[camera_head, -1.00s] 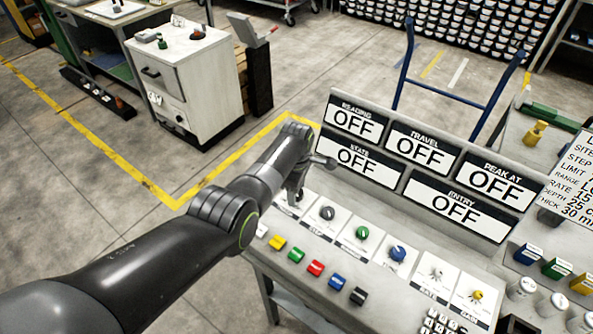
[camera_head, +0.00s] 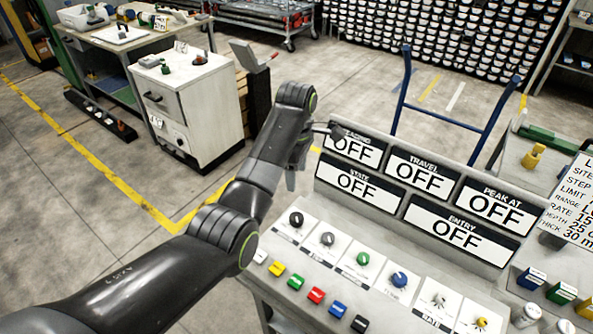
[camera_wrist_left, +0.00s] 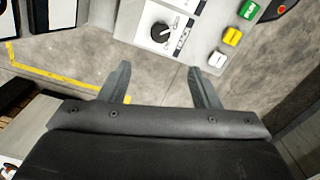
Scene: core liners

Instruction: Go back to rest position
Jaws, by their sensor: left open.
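My left gripper (camera_head: 293,172) is up in the air by the left end of the console's display panel, partly hidden by my own wrist. In the left wrist view its two fingers (camera_wrist_left: 160,80) are spread apart with nothing between them, only floor below. The control console (camera_head: 290,252) has a row of knobs, with coloured buttons in front. A black knob (camera_head: 296,219) is at the row's left end; a black knob also shows in the left wrist view (camera_wrist_left: 161,32). My right gripper is not in view.
The panel (camera_head: 330,200) has several screens reading OFF. A white cabinet (camera_head: 215,105) stands at the back left, with a black post beside it. A blue trolley handle (camera_head: 404,85) rises behind the panel. Open floor (camera_head: 60,190) with yellow lines lies to the left.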

